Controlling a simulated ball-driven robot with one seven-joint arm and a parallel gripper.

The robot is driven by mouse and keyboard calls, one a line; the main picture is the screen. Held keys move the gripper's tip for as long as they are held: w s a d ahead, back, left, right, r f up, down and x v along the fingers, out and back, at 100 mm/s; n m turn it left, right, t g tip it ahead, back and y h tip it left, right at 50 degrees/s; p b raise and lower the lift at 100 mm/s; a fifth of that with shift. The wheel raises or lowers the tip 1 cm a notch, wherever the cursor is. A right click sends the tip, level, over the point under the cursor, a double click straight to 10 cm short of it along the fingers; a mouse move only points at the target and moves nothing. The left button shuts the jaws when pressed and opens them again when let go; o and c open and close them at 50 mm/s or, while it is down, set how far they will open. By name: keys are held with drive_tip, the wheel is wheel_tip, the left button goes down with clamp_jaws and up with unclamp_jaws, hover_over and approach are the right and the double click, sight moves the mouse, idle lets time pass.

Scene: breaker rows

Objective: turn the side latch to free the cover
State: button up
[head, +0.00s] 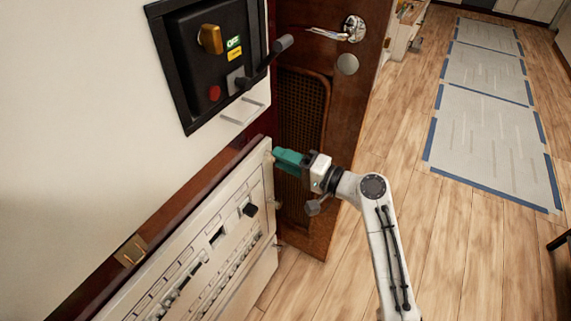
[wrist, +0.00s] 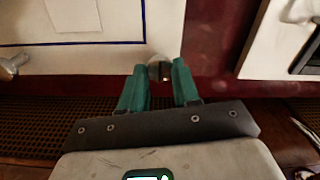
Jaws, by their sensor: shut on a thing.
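The cream breaker cover (head: 238,183), with rows of slots and a black knob, stands against the wall at lower left in the head view. In the wrist view its pale face (wrist: 115,52) fills the upper left. My gripper (head: 277,156) has teal fingers and is at the cover's upper right edge. In the wrist view my gripper (wrist: 160,82) is shut on the side latch (wrist: 160,70), a small metallic piece between the fingertips. The latch is hidden by the fingers in the head view, and its exact turn cannot be told.
A black switch panel (head: 185,62) with a yellow knob, a red button and a protruding dark lever (head: 268,60) is above the cover. A brown wooden door with a mesh panel (head: 302,105) stands behind my gripper. Open wooden floor (head: 375,135) lies to the right.

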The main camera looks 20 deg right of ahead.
drive_tip(key=shift+n, duration=0.3)
drive_tip(key=shift+f, duration=0.1)
drive_tip(key=o, duration=1.1)
drive_tip(key=shift+c, duration=0.2)
drive_tip(key=shift+s, duration=0.1)
drive_tip(key=v, duration=1)
drive_tip(key=shift+s+d, duration=0.15)
drive_tip(key=shift+s, duration=0.1)
